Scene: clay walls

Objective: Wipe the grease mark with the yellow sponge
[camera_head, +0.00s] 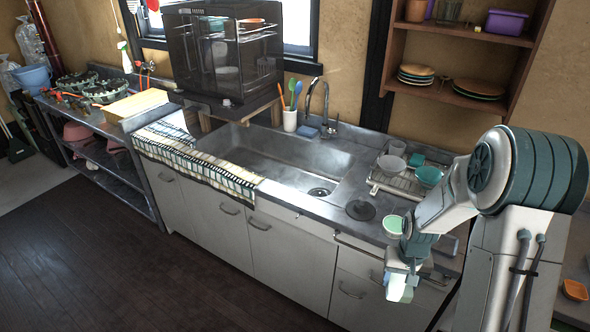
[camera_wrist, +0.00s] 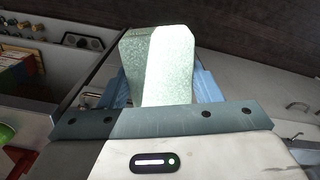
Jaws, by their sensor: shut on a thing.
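My gripper (camera_head: 402,277) hangs in front of the counter's right part, over the cabinet fronts, pointing down. It is shut on a pale, block-shaped sponge (camera_head: 395,292). In the wrist view the sponge (camera_wrist: 168,65) sits between the bluish fingers of my gripper (camera_wrist: 160,85). It looks whitish green rather than yellow, with one face brightly lit. I cannot make out a grease mark for certain. A dark round patch or flat disc (camera_head: 360,210) lies on the counter right of the sink; I cannot tell which it is.
A green bowl (camera_head: 393,226) stands on the counter near my arm. A dish rack (camera_head: 400,184) with bowls is behind it. A blue sponge (camera_head: 306,131) lies by the tap.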

